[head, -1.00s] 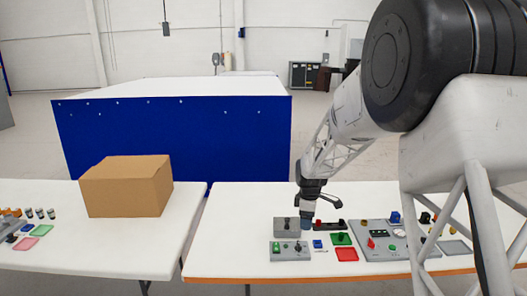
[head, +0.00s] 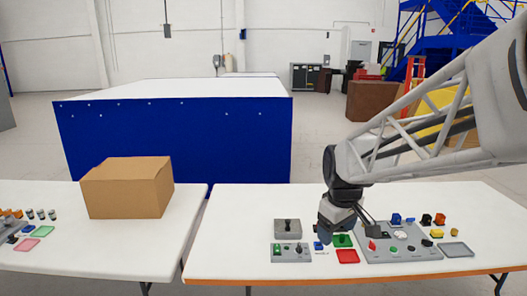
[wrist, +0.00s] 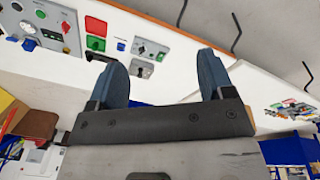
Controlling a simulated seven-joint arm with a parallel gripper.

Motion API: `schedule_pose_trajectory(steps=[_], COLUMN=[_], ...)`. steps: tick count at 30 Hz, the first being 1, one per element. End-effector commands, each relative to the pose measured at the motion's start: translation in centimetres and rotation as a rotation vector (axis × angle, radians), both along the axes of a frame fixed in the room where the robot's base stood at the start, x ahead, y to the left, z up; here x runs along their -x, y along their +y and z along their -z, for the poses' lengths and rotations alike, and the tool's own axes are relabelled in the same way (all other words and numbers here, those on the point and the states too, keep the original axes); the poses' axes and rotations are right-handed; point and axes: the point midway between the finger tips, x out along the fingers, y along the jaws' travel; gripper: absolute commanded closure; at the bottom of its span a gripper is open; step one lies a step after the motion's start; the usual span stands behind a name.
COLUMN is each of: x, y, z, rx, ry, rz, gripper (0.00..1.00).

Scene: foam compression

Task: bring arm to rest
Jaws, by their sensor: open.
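My gripper (head: 324,232) hangs over the right table in the head view, near the small panels and trays. In the wrist view its two blue fingers (wrist: 164,80) stand wide apart with nothing between them, so it is open and empty. My arm reaches in from the right side of the head view, and its forearm slopes down to the wrist. Whether the fingertips touch anything on the table is hard to tell in the head view, but the wrist view shows the table items some way beyond them.
The right table (head: 230,240) carries a grey control panel (head: 420,252), a small switch box (head: 290,253), a red tray (head: 347,257) and several coloured blocks. A cardboard box (head: 127,188) stands on the left table (head: 100,255). A blue-sided platform (head: 170,140) is behind. The right table's left part is clear.

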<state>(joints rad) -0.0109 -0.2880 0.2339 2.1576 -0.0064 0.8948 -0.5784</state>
Motion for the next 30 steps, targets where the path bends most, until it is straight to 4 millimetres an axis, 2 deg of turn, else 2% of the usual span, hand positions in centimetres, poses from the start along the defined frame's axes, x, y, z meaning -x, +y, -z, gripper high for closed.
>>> schedule_pose_trajectory(steps=[1,10,18,24,30], x=[1.5,9.6,16.7,20.7,22.5], y=[-0.1,-0.5,-0.7,-0.8,-0.9], z=[-0.5,-1.6,-1.3,-0.7,-0.2], rx=[-0.005,-0.038,-0.073,-0.095,-0.107], ry=[-0.010,-0.041,-0.068,-0.084,-0.090], rz=[0.033,0.244,0.433,0.545,0.598], gripper=[0.26,0.26,0.26,0.26,0.26])
